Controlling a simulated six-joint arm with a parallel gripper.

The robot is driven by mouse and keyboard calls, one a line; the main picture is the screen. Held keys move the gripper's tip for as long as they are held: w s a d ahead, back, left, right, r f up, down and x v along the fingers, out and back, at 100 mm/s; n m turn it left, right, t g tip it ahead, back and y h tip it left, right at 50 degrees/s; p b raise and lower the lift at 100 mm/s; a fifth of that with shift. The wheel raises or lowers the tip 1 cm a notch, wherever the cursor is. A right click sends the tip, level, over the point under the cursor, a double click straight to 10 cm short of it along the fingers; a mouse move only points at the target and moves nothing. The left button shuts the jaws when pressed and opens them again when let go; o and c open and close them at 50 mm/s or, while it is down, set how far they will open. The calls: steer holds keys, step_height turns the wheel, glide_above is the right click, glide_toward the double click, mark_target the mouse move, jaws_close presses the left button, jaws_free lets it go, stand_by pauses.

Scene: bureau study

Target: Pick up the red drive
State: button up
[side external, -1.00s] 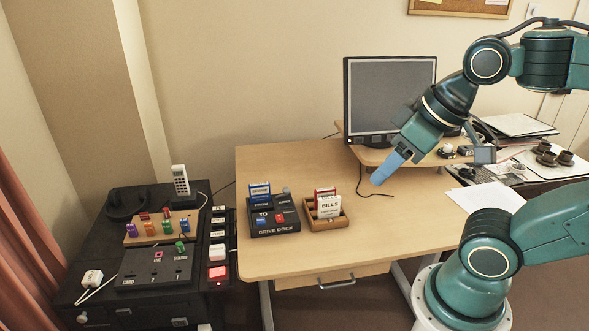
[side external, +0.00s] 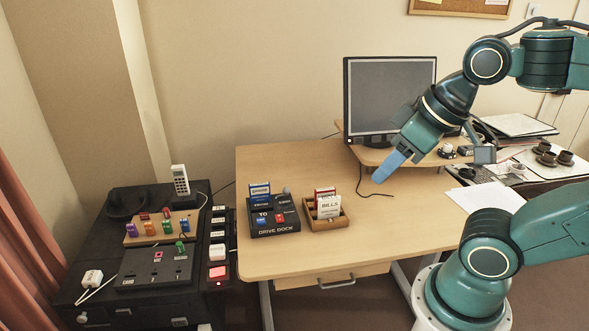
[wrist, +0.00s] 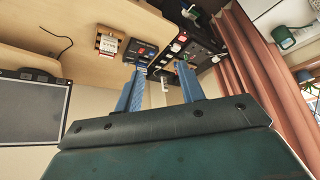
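Small red pieces that may be the red drive show in two places in the side view. Two red pieces, one of them a red drive (side external: 144,215), are at the back of a wooden rack (side external: 133,240) on the black cabinet at left. Another red piece (side external: 279,217) sits in the dark drive dock (side external: 275,232) on the desk, beside a blue one. Which is meant cannot be told. My gripper (side external: 381,176) is in the air before the monitor, right of the dock. The wrist view shows its two blue fingers (wrist: 160,82) apart, with nothing held between them.
A wooden tray (side external: 327,223) with red and white cards stands right of the dock. Purple, orange and green drives stand in the rack. The monitor (side external: 388,95) is behind my gripper. The desk's middle (side external: 400,225) is mostly clear.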

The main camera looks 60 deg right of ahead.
steer(key=shift+w, duration=0.1)
steer(key=n+g+y, duration=0.2)
steer(key=n+y, duration=0.1)
steer(key=n, duration=0.6)
glide_above(328, 189)
steer(key=s+d, duration=0.3)
step_height(328, 189, down, 22)
steer(key=shift+x, duration=4.5)
steer(key=shift+a, duration=0.15)
